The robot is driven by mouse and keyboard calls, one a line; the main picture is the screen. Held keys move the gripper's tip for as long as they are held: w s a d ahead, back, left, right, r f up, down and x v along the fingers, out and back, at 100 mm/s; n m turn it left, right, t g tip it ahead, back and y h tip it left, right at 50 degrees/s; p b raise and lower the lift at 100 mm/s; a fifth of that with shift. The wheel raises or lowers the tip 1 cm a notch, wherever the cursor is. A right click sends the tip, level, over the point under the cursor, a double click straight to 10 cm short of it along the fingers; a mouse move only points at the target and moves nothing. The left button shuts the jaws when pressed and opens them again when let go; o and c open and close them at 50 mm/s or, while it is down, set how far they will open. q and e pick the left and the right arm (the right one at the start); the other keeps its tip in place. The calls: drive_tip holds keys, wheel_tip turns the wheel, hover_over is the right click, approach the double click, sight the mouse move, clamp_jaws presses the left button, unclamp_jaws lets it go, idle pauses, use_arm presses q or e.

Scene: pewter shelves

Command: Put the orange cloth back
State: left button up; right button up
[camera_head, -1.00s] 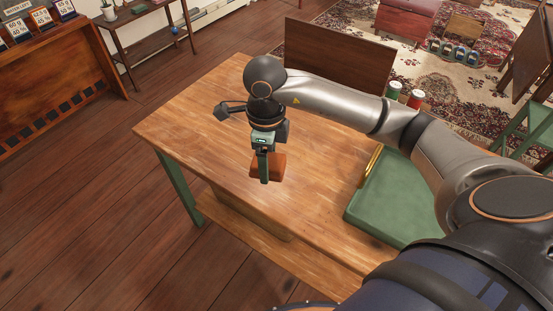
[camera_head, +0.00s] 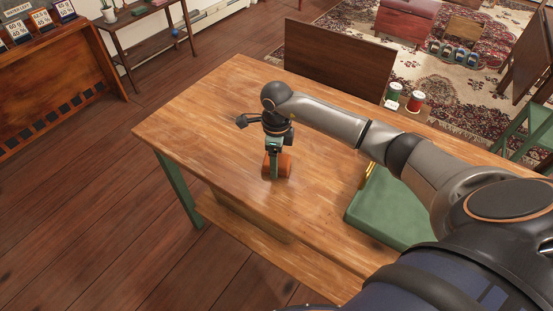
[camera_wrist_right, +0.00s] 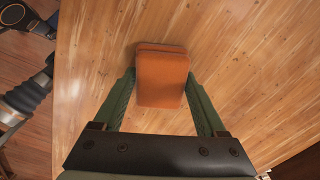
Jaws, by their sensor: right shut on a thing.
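The orange cloth (camera_head: 285,166) is a small folded block over the wooden table, left of the green case. It also shows in the right wrist view (camera_wrist_right: 162,75), between the two green fingers. My right gripper (camera_head: 274,172) points down and is shut on the cloth, with a finger against each side. I cannot tell whether the cloth touches the table top. My left gripper is not in view.
The wooden table (camera_head: 215,120) is mostly bare around the cloth. A green case (camera_head: 385,212) with a brass handle lies at the table's right. A green spool (camera_head: 393,92) and a red spool (camera_head: 415,100) stand at the back right. A dark panel (camera_head: 335,60) stands behind the table.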

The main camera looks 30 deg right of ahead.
drive_tip(key=shift+f, duration=0.1)
drive_tip(key=o, duration=1.1)
drive_tip(key=shift+o, duration=0.2)
drive_tip(key=shift+r, duration=0.35)
wheel_tip(320, 180, up, 12)
drive_tip(key=shift+f, duration=0.2)
